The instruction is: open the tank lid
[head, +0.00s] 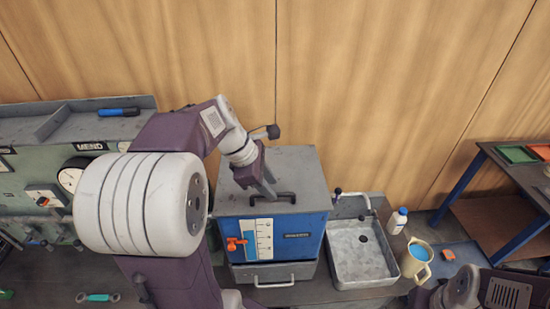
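The blue tank (284,241) stands in the middle, with a scale and an orange valve (236,243) on its front. Its grey lid (305,171) lies flat on top and looks closed. A dark bar handle (287,196) is near the lid's front edge. My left gripper (267,190) points down at the left part of this handle. Its fingers overlap the handle in the picture; I cannot tell whether they touch or grip it. Parts of my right arm show at the lower right, but its gripper is not visible.
A sink (362,254) with a tap is right of the tank. A white bottle (397,221) and a beige jug (416,258) stand beyond it. A panel with gauges (70,178) is at left. A wrench (98,297) lies at lower left. A wooden wall is close behind.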

